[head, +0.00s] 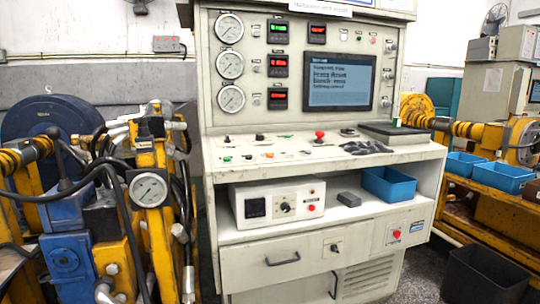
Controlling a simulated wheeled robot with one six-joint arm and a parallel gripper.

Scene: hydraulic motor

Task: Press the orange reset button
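The cream control console (230,195) stands in the middle of the head view. On its sloped desk is a row of small controls, including a small orange-red button (268,155) at the front and a green one (227,158) to its left. The labels are too small to read, so I cannot tell for certain which control is the orange reset button. A red mushroom button (320,135) stands up further back on the desk. My gripper is not in view, and nothing covers the desk controls.
A dark keyboard-like pad (394,133) and a grey cloth (367,147) lie on the desk's right. The shelf below holds a white control box (277,203) and a blue bin (389,186). Yellow machinery with a gauge (149,190) crowds the left. A black bin (484,274) stands at right.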

